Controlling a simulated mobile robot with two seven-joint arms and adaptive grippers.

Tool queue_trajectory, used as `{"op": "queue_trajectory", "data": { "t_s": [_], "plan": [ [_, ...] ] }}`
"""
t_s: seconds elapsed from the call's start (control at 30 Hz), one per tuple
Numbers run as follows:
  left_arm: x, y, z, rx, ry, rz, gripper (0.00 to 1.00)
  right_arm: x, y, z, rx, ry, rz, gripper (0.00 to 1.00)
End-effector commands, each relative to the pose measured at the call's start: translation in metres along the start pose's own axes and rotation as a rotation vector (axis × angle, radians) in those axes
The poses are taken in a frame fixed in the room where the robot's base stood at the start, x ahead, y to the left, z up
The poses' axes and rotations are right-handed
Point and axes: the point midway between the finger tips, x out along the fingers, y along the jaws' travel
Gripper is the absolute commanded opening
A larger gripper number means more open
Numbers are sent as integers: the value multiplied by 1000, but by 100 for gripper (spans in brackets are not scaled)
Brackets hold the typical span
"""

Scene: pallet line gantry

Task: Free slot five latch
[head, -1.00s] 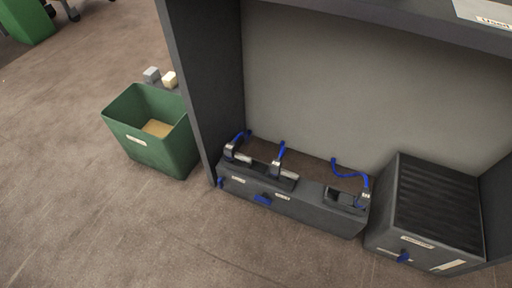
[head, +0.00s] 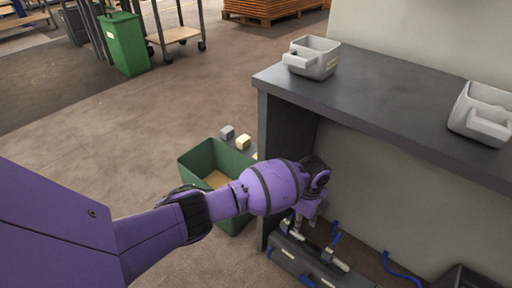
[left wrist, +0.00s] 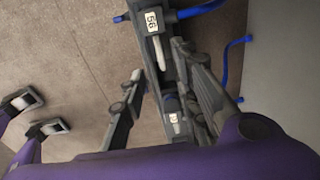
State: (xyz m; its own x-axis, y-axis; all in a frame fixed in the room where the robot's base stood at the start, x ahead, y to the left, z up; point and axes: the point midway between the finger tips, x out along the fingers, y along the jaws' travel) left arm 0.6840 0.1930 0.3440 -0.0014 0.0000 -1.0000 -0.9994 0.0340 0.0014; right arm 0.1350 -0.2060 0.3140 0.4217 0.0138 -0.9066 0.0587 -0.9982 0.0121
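The low dark unit (head: 291,262) stands on the floor under the bench, with small upright metal-and-dark fittings and blue cables. My left arm reaches down from the left, and my left gripper (head: 308,207) is just above the unit's left part. In the left wrist view, the gripper's two fingers (left wrist: 158,66) are spread, one on each side of a labelled fitting (left wrist: 143,12) with a pale metal lever. A second labelled fitting (left wrist: 173,113) shows deeper between the fingers. I cannot read surely which label is slot five. No contact is clear. My right gripper is not in view.
The dark bench (head: 393,98) overhangs the unit and carries two grey bins (head: 313,57). A green bin (head: 198,161) stands left of the bench leg, with small blocks (head: 243,142) behind it. A blue cable (left wrist: 227,64) runs beside the right finger.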

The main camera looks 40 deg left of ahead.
Motion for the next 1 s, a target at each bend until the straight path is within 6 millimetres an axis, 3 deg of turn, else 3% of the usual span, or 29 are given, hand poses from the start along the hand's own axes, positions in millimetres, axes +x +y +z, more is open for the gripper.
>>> {"op": "queue_trajectory", "data": {
  "t_s": [0.17,0.5,0.87,1.0],
  "plan": [
    [15,-2,-1,3,0,0,29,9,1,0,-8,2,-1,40],
    [69,-1,-2,2,1,1,29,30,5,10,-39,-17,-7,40],
    [76,-2,-1,1,1,-3,29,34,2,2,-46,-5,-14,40],
    [76,-2,-2,1,1,-4,11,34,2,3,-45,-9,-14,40]
  ]
}}
